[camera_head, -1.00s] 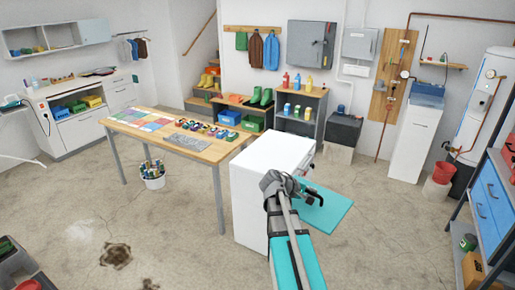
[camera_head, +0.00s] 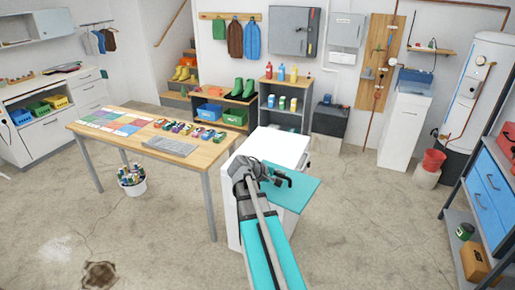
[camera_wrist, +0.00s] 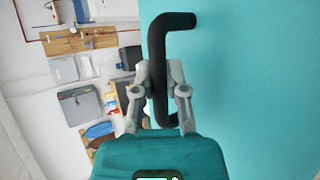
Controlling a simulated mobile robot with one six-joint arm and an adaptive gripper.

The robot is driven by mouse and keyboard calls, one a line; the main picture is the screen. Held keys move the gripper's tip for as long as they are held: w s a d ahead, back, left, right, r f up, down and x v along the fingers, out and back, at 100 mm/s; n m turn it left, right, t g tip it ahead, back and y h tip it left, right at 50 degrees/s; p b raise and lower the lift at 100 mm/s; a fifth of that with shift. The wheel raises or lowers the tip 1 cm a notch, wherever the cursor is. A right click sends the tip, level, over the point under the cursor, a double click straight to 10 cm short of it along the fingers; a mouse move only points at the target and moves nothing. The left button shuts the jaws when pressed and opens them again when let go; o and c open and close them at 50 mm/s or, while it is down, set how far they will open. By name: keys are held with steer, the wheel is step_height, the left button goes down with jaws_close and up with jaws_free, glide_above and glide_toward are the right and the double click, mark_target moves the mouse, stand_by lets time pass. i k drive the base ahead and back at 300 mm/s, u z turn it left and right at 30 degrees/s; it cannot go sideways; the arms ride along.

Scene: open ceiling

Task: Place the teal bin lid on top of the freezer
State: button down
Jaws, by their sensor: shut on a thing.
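The teal bin lid (camera_head: 297,193) is a flat panel with a black handle (camera_wrist: 158,55). It also fills the right of the wrist view (camera_wrist: 250,80). My gripper (camera_head: 268,172) is shut on the handle, and its fingers close around the bar in the wrist view (camera_wrist: 162,88). The white box-shaped freezer (camera_head: 278,147) stands just behind my arm. In the head view the lid overlaps the freezer's front right part; I cannot tell whether they touch. The visible far part of the freezer top is bare. My arm hides part of its front.
A wooden table (camera_head: 190,162) with cards and small items stands left of the freezer. Grey shelves (camera_head: 285,108) stand behind. A blue drawer unit (camera_head: 485,195) is at the right. Floor between is open.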

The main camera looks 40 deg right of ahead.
mark_target(269, 150)
steer(key=z, duration=0.1)
steer(key=i, duration=0.75)
steer(key=z, duration=0.6)
steer(key=i, duration=0.45)
steer(key=z, duration=0.8)
steer(key=i, duration=0.65)
steer(key=z, duration=0.4)
steer(key=k, duration=0.6)
steer(key=z, duration=0.15)
steer(key=i, duration=0.3)
steer(key=u, duration=0.05)
